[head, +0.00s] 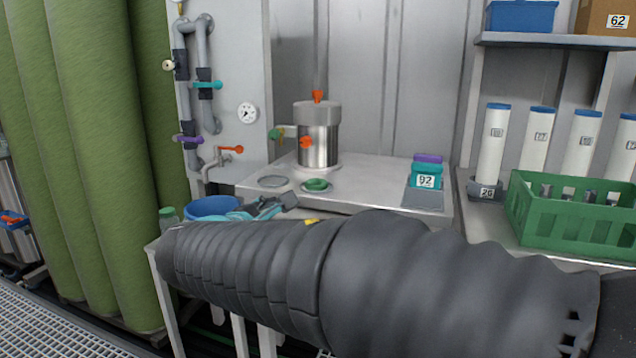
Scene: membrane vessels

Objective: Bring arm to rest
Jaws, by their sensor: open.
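My arm, in a dark ribbed sleeve, stretches across the lower part of the head view from the right edge to the left. My gripper (272,206) shows only in part behind the sleeve, as dark grey finger parts above the bench's front left. It is open, and I see nothing held between its fingers. The rest of its body and wrist are hidden by the sleeve. A light blue cloth-like thing (238,216) lies right beside it; I cannot tell whether they touch.
A blue bowl (212,207) stands left of my gripper. A steel vessel (318,135), a green ring (317,185) and a teal box marked 92 (426,178) stand on the bench (375,178). A green crate (570,228) and white cartridges (493,145) are at right. Green columns (95,150) stand left.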

